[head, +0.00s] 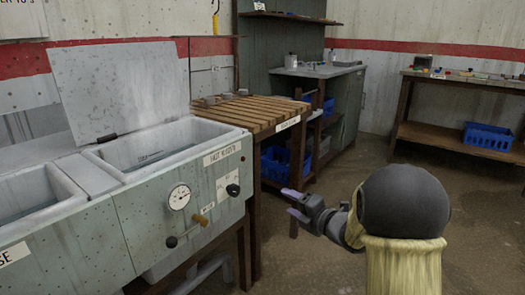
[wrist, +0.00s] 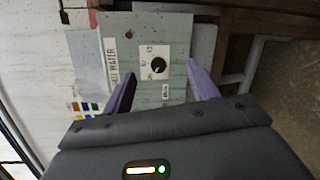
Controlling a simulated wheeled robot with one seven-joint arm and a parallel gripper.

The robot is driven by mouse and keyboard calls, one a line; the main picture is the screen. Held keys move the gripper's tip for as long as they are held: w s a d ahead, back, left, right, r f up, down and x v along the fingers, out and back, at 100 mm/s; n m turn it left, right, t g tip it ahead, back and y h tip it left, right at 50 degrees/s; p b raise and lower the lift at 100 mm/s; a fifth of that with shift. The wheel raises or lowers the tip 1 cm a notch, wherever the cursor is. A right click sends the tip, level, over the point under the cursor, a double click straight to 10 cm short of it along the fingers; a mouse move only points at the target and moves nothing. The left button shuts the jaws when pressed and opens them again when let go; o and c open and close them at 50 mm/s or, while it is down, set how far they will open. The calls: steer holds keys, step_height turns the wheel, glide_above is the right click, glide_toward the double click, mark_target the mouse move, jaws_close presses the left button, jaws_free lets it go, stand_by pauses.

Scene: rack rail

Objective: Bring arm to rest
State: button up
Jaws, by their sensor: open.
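My gripper (head: 292,206) is open and empty in the head view, held out in front of the slatted wooden rack, to the right of the tank unit. In the wrist view its two purple fingers (wrist: 158,88) stand apart with nothing between them. Beyond them in that view is the tank's front panel, with a black dial on a white plate (wrist: 157,65). My arm is bent, and its dark rounded joint stands at the lower right of the head view.
The tank unit (head: 90,240) with open basins, a raised lid (head: 120,90), a gauge and a lever fills the left. The slatted rack (head: 235,112) adjoins it. A workbench (head: 450,135) with a blue crate (head: 487,137) stands at the back right. The floor between is clear.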

steer(key=s+d+r+m+g+h+p, duration=0.1)
steer(key=s+d+m+g+h+p, duration=0.25)
steer(key=m, duration=0.55)
steer(key=s+d+r+m+t+h+p, duration=0.1)
steer(key=s+d+r+m+h+p, duration=0.15)
steer(key=s+m+h+p, duration=0.45)
steer(key=s+a+m+g+p, duration=0.1)
steer(key=s+m+g+p, duration=0.55)
steer(key=s+m, duration=0.9)
step_height(320, 180, up, 37)
steer(key=s+n+g+p, duration=0.1)
steer(key=s+n+p, duration=0.1)
steer(key=p, duration=3.3)
steer(key=shift+s+n+g, duration=0.15)
steer(key=shift+n+g, duration=0.15)
steer(key=shift+n, duration=0.15)
steer(key=shift+c, duration=0.2)
